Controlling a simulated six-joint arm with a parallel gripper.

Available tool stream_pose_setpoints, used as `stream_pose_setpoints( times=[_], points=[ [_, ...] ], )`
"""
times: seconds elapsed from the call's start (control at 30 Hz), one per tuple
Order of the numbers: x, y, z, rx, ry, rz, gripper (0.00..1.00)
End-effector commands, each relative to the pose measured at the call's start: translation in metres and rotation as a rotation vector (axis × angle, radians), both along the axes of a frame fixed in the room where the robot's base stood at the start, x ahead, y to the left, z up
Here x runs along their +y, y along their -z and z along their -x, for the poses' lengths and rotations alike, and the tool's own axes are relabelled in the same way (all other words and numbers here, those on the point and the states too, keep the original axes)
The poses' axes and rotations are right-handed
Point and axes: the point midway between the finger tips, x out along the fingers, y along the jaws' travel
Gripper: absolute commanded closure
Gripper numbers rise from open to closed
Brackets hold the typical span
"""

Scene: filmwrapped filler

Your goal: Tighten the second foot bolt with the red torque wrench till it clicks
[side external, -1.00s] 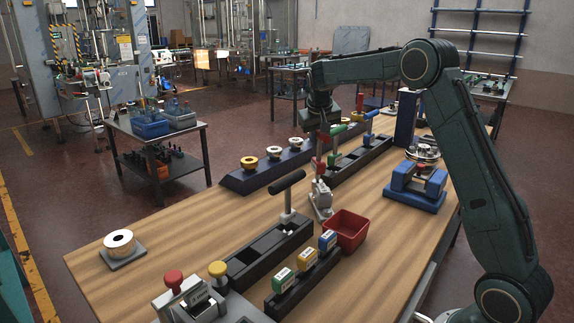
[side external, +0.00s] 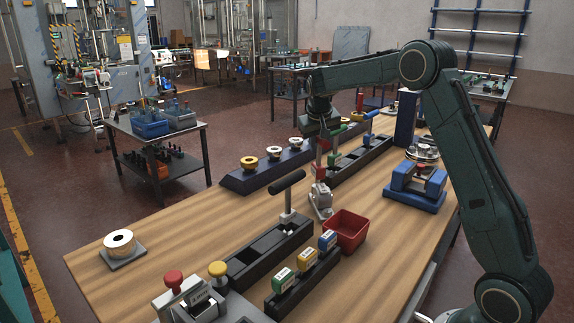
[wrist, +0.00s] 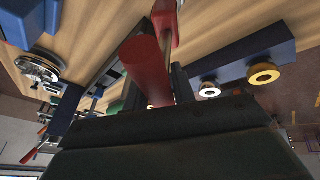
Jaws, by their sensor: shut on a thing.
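My gripper (side external: 323,138) points down over the middle of the bench and is shut on the red torque wrench (side external: 322,147). In the wrist view the wrench's red grip (wrist: 146,68) stands between the dark jaws, with another red part (wrist: 165,18) beyond it. Below my gripper, a small grey metal foot (side external: 321,200) stands on the bench with a red part just above it. I cannot tell whether the wrench is seated on a bolt; the bolts are too small or hidden to make out.
A red bin (side external: 346,231) stands close to the right of the foot. A black rack with a T-handled tool (side external: 288,190) is in front. The left bench area is fairly clear.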

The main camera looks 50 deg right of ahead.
Motion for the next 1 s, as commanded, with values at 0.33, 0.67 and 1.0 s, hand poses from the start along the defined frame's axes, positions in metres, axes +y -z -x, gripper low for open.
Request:
stream_pose_setpoints(
  times=[0.33, 0.67, 1.0],
  points=[
    [-0.0005, 0.0045, -0.0003, -0.003, 0.0, 0.001, 1.0],
    [-0.0005, 0.0052, 0.0002, -0.001, 0.152, 0.001, 1.0],
    [-0.0018, 0.0046, 0.0024, -0.003, 0.283, 0.002, 1.0]
  ],
)
